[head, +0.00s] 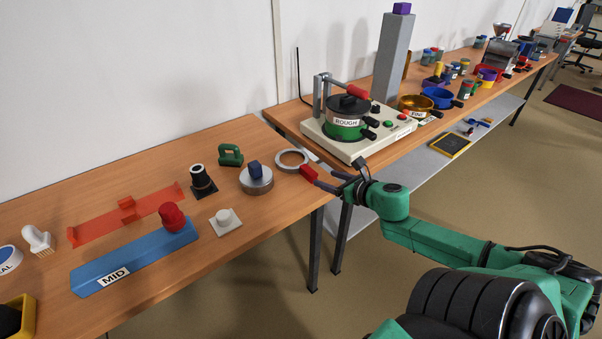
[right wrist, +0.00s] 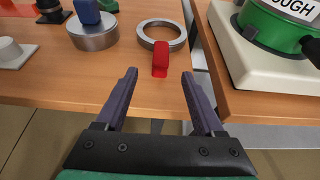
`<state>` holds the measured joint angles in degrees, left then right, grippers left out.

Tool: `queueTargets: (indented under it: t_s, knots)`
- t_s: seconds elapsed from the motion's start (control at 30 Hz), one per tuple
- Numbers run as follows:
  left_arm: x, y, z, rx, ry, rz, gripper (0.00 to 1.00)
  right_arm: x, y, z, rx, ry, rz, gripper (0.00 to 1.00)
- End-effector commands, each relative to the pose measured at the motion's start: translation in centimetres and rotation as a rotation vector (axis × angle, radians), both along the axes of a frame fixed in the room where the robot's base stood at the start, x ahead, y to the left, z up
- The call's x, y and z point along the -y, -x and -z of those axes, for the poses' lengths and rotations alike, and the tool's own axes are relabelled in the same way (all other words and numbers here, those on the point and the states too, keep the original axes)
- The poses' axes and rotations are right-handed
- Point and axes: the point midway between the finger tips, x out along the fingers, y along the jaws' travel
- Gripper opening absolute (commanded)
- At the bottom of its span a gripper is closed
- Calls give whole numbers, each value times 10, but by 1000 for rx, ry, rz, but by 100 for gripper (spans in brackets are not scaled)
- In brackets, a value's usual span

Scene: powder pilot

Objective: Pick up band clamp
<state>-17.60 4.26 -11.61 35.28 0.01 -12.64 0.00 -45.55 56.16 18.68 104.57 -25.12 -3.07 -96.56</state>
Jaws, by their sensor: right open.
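The band clamp (head: 291,153) is a grey metal ring with a red tab, lying flat near the right end of the near wooden table. In the right wrist view the ring (right wrist: 144,40) lies ahead of my fingers, and its red tab (right wrist: 160,59) points toward them. My right gripper (head: 328,180) is open and empty at the table's front edge. In the right wrist view its two fingers (right wrist: 159,75) are apart, with the red tab just beyond and between the tips. My left gripper is not in view.
A grey metal disc with a blue knob (head: 257,184) stands left of the clamp. A beige machine with a green ROUGH pot (head: 344,130) stands on the adjoining table to the right. A blue MID block (head: 130,262) lies further left.

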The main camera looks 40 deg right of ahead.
Motion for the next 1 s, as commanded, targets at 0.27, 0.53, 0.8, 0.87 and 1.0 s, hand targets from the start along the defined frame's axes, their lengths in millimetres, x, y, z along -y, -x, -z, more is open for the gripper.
queueTargets:
  t_s: [0.27,0.53,0.8,0.87,1.0]
  knots:
    - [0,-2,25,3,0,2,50,2,-45,20,2,-2,3,70]
    - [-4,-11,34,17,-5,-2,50,5,-71,27,4,-1,5,70]
    - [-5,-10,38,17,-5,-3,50,6,-96,37,0,-4,5,70]
    - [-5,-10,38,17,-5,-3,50,6,-97,37,0,-3,5,70]
    - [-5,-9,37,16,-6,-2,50,6,-96,38,-2,-4,5,70]
